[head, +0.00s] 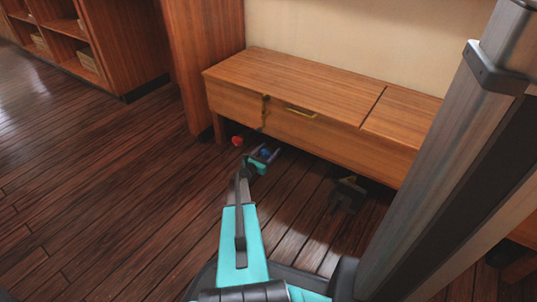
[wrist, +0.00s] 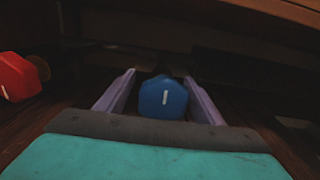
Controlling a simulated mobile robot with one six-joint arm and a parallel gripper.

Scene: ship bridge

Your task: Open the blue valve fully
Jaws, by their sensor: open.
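The blue valve (wrist: 163,97) is a rounded blue knob with a white line on its face. In the wrist view the line stands nearly upright. My gripper (wrist: 158,82) is open, with one finger on each side of the blue valve. I cannot tell whether the fingers touch it. In the head view the blue valve (head: 266,152) is small, under the wooden bench, and partly covered by my gripper (head: 265,153).
A red valve (wrist: 18,77) sits to the left of the blue one; the head view shows it too (head: 237,141). The wooden bench (head: 300,90) hangs low above. A dark object with a yellow mark (head: 347,192) stands to the right. The floor in front is clear.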

